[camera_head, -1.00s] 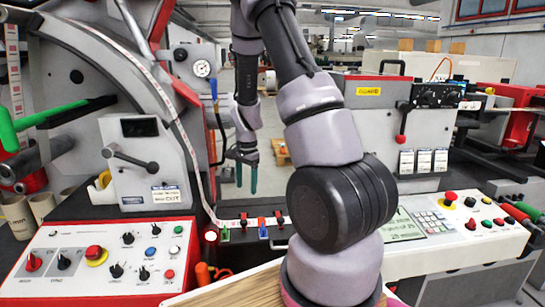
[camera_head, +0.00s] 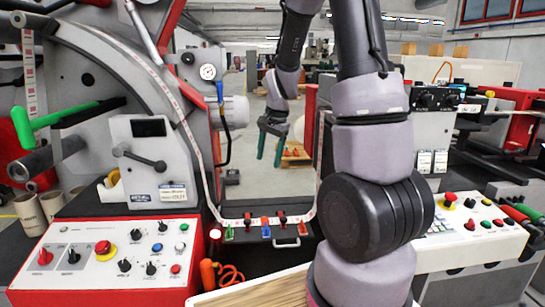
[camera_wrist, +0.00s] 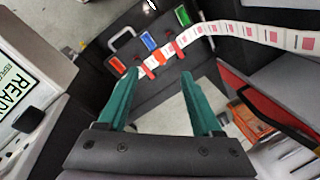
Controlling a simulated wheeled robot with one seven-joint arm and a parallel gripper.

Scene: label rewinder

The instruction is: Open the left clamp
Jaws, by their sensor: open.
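The left clamp (camera_head: 248,219), a small red lever, stands on the dark splice table, on the label strip between a green and a blue tab. The right clamp (camera_head: 282,217) is a similar red lever. In the wrist view the order is reversed: the left clamp (camera_wrist: 179,48) is near the green tab, the right clamp (camera_wrist: 149,72) near the orange one. My gripper (camera_head: 270,152), with green fingers, is open and empty, above and apart from the clamps. In the wrist view my gripper (camera_wrist: 160,78) has its fingers spread below the clamps. The lever positions are too small to judge.
The label strip (camera_head: 204,180) curves down the left machine onto the table. A red and white control panel (camera_head: 105,262) is at front left, and another panel (camera_head: 470,228) at right. A metal handle (camera_head: 286,243) sits at the table's front. Air above the table is free.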

